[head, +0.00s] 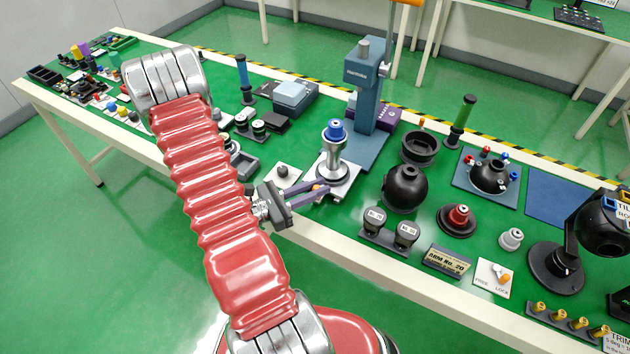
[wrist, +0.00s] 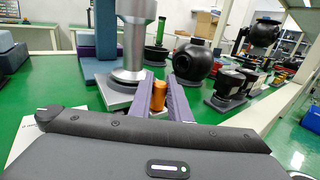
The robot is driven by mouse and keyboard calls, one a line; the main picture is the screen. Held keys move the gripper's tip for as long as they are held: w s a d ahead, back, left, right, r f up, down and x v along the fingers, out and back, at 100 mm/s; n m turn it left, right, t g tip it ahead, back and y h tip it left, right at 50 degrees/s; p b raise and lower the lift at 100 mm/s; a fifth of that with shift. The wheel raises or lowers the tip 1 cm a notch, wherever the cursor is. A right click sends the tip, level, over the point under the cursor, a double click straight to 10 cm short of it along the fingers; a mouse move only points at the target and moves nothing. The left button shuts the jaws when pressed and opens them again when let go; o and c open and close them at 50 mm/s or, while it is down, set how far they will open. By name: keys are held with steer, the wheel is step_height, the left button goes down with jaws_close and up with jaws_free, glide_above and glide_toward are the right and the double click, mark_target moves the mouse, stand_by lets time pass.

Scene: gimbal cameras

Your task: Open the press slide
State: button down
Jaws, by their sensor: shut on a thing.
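The blue press (head: 368,85) stands near the back edge of the bench, with an orange handle at its top. A light metal slide plate (head: 346,186) sits at the front of its base and carries a silver flanged fixture (head: 332,160) with a blue top. An orange-brown knob (wrist: 158,97) is at the front of the plate. My gripper (head: 320,188) reaches in from the left with its purple fingers on either side of this knob, shut on it. The plate (wrist: 117,98) and fixture (wrist: 133,45) also show in the wrist view, partly hidden by the fingers and gripper body.
A black ball-shaped housing (head: 405,188) and two dark labelled blocks (head: 390,226) stand right of the plate. A light square plate with a dark knob (head: 283,176) lies to its left. The bench's pale front edge (head: 340,255) runs close by, with open floor before it.

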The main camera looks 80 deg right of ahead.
steer(key=shift+a, duration=0.2)
steer(key=c, duration=1.6)
jaws_free()
steer(key=shift+c, duration=0.2)
steer(key=v, duration=1.4)
steer(key=shift+d, duration=0.1)
steer(key=shift+f, duration=0.1)
